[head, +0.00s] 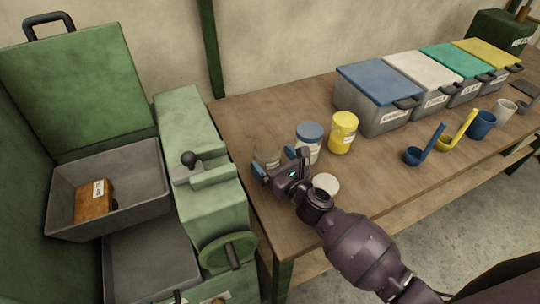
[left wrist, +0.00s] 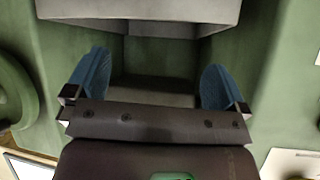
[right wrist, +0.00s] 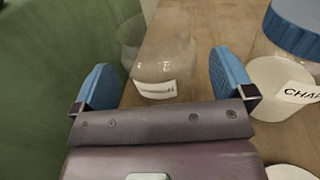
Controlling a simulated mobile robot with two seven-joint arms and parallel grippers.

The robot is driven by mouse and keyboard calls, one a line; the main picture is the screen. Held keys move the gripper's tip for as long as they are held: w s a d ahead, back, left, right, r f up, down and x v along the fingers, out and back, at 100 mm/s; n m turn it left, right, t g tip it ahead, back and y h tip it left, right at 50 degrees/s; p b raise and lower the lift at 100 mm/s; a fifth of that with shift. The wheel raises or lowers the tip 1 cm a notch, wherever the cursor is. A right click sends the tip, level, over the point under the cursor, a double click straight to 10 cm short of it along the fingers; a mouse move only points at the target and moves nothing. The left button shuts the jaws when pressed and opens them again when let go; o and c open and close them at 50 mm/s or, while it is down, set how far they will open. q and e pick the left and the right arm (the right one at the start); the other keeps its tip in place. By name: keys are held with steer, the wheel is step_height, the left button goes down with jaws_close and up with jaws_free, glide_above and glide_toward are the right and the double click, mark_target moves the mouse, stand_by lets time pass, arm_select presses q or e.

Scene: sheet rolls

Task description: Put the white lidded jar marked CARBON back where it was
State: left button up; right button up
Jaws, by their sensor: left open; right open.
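A white round lid or jar top (head: 327,184) shows beside my right wrist in the head view. My arm hides what is below it, and no CARBON lettering is readable. A clear jar (right wrist: 158,50) with a white label stands on the table; its writing is too small to read, and no lid shows on it. My right gripper (head: 274,162) is open at this clear jar, which appears between the fingers in the right wrist view, with no grip on it. My left gripper (left wrist: 155,88) is open and empty, facing a grey tray (left wrist: 140,10); it is outside the head view.
A blue-lidded jar (head: 308,142) and a yellow jar (head: 342,132) stand close by. Several grey bins with coloured lids (head: 378,84) line the table's back; scoops and cups (head: 482,124) stand before them. A green machine (head: 212,205) and grey tray (head: 150,206) with a brown block (head: 94,202) are left.

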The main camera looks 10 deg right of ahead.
steer(key=v, duration=0.9)
steer(key=shift+s+d, duration=0.1)
steer(key=shift+s, duration=0.15)
steer(key=shift+s+r, duration=0.1)
steer(key=shift+s, duration=0.05)
